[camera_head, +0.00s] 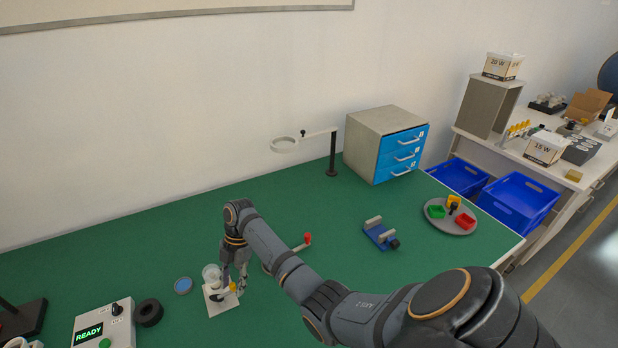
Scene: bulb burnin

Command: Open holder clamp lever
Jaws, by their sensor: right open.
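A holder on a white square base (218,306) stands on the green bench at the lower left, with a clear round glass-like part (211,273) on it. A small yellow piece (233,287), perhaps its clamp lever, shows at its right side. My right gripper (237,286) points down at the holder's right side, close to the yellow piece. It is open; whether it touches the piece I cannot tell. A red-tipped lever (307,239) shows behind my right arm, which hides part of what it belongs to. My left gripper is not in view.
A control box (103,325) reading READY, a black ring (149,312) and a blue disc (183,285) lie left of the holder. A blue fixture (380,236), round tray (436,223), magnifier stand (332,155) and drawer cabinet (376,150) stand farther right.

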